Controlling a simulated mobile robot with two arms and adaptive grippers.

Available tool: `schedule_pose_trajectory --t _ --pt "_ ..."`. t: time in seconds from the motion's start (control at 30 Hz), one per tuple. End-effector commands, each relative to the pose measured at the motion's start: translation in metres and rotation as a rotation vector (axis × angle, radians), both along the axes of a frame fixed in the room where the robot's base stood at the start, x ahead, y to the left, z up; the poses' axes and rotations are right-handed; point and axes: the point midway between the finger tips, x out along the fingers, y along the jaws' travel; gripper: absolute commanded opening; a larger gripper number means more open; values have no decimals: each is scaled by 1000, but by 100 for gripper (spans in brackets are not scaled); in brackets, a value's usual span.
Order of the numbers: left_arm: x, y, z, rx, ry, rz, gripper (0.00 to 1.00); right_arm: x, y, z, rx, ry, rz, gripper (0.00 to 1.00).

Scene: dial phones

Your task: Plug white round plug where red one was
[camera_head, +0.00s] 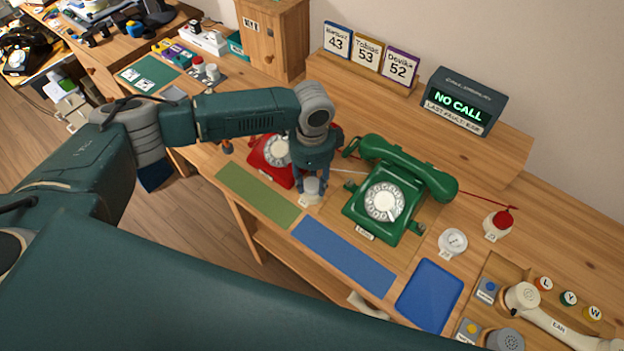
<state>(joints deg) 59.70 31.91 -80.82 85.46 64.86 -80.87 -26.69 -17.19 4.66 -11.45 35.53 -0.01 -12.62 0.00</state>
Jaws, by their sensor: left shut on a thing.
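My left gripper (311,190) points down between the red dial phone (268,152) and the green dial phone (385,200). It is shut on a white round plug (313,186), partly hidden by the fingers. A pale base shows right below the plug; I cannot tell whether the plug is seated in it or apart. A pale cord runs from near the gripper toward the green phone. A red round plug (503,219) with a red cord sits on a white base at the right. A white round socket (452,241) lies left of it. My right gripper is not in view.
A green mat (258,195), a blue mat (343,256) and a blue tray (430,295) lie along the front. A NO CALL display (463,102) and number cards (370,52) stand behind. A pale handset (560,325) lies at the lower right.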

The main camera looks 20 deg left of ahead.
Motion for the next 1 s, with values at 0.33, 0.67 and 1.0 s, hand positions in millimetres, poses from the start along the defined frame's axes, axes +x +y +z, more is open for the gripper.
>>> schedule_pose_trajectory --t 0.33,0.67,1.0 --pt "0 0 0 0 1 0 57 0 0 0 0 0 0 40" --pt "0 0 3 0 0 0 57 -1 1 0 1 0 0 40" --pt "0 0 65 -2 -2 -2 57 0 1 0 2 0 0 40"
